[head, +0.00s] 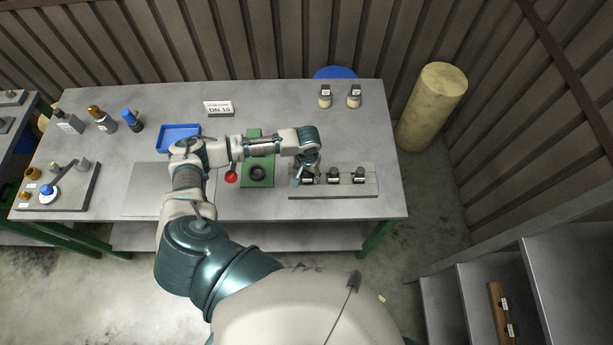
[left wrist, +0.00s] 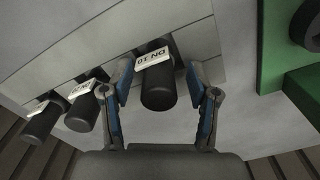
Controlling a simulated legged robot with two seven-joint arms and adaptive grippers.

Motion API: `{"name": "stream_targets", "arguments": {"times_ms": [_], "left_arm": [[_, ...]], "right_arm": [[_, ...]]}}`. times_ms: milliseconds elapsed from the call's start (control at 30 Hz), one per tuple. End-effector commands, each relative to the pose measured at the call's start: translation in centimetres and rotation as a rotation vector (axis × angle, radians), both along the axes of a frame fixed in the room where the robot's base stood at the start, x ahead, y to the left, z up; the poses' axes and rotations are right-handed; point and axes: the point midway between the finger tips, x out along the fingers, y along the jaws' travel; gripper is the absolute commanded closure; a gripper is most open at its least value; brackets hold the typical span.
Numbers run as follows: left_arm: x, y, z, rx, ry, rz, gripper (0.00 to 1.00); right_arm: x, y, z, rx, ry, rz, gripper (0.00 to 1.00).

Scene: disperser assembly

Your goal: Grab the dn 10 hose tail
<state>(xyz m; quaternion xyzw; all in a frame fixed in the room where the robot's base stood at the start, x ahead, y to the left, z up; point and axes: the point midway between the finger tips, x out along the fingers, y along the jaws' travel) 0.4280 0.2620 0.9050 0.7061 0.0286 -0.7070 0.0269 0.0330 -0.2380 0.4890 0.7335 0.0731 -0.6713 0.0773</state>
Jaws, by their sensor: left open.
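The DN 10 hose tail is a black cylinder (left wrist: 158,88) with a white DN 10 label in the left wrist view. It sits at the end of a row on a grey holder block (head: 333,188), on the side nearest the green fixture. My left gripper (left wrist: 160,100) is open, with one blue-padded finger on each side of this hose tail; I cannot tell whether either pad touches it. In the head view my left gripper (head: 303,177) is over the left end of the block and partly hides that hose tail. My right gripper is not in view.
Two more black hose tails (head: 333,175) (head: 359,174) stand to the right on the same block. The green fixture (head: 258,175) is left of it. A DN 10 sign (head: 219,108), a blue tray (head: 179,137) and two small labelled parts (head: 325,99) stand farther back.

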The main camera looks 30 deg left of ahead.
Motion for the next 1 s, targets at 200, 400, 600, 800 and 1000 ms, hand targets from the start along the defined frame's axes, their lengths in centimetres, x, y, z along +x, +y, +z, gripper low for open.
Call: {"name": "stream_targets", "arguments": {"times_ms": [200, 400, 600, 800, 1000], "left_arm": [[0.0, 0.2, -0.3, -0.002, 0.0, 0.0, 0.4], [0.0, 0.3, -0.3, -0.003, 0.0, 0.0, 0.82], [0.0, 0.3, -0.3, -0.002, 0.0, 0.0, 1.0], [0.0, 0.3, -0.3, -0.001, 0.002, 0.0, 1.0], [0.0, 0.3, 1.1, -0.004, 0.0, 0.0, 1.0]], "right_arm": [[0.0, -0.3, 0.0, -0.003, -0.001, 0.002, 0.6], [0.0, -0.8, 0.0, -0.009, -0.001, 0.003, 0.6], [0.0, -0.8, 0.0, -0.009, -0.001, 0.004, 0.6], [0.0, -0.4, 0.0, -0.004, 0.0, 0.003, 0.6], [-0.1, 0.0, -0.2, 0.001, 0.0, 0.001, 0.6]]}}
